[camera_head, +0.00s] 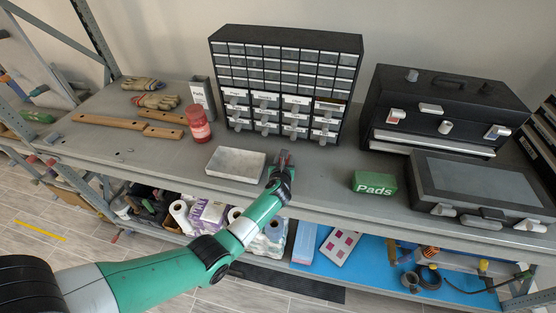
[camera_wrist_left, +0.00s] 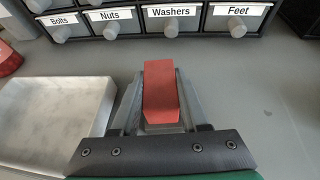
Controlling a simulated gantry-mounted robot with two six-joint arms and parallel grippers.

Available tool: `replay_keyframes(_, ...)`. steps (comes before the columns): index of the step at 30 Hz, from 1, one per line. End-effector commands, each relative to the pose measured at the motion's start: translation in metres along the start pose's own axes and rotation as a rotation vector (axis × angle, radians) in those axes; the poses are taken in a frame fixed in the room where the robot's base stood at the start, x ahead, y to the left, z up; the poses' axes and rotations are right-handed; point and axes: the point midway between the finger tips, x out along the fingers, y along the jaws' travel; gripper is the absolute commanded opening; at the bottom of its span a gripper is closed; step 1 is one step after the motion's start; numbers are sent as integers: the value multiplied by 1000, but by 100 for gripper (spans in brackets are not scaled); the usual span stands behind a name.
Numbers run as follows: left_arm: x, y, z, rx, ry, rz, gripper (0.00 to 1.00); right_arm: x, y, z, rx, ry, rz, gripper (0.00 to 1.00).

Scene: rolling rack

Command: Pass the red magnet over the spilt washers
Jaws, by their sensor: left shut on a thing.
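My left gripper (camera_head: 283,165) is shut on the red magnet (camera_wrist_left: 160,88), a red block that points forward between the fingers in the left wrist view. The gripper is over the grey shelf, just right of a shallow pale metal tray (camera_head: 235,164) and in front of the drawer cabinet. The tray also shows at the left of the wrist view (camera_wrist_left: 55,115). A few tiny specks (camera_head: 130,150) lie on the shelf at the left, too small to tell whether they are washers. My right gripper is not in view.
The drawer cabinet (camera_head: 285,75) has drawers labelled Bolts, Nuts, Washers (camera_wrist_left: 171,25) and Feet. A red-capped jar (camera_head: 198,124), wooden-handled tools (camera_head: 113,122) and gloves (camera_head: 155,102) stand or lie left.

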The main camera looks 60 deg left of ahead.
Motion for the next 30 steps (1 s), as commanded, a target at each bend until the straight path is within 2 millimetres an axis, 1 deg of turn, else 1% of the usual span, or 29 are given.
replay_keyframes(1,0,-5,-3,1,1,-2,0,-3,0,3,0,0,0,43)
replay_keyframes(3,-1,-9,-2,1,1,-1,0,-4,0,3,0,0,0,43)
replay_keyframes(8,-1,-10,-1,0,1,0,0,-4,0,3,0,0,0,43)
replay_keyframes(11,-1,-16,-2,0,1,-1,0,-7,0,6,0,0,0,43)
replay_keyframes(20,-4,-44,-5,0,-1,-2,0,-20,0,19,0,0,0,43)
replay_keyframes(26,-5,-48,-4,0,1,0,0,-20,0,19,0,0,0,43)
replay_keyframes(30,-5,-56,-5,0,0,-2,0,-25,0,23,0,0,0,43)
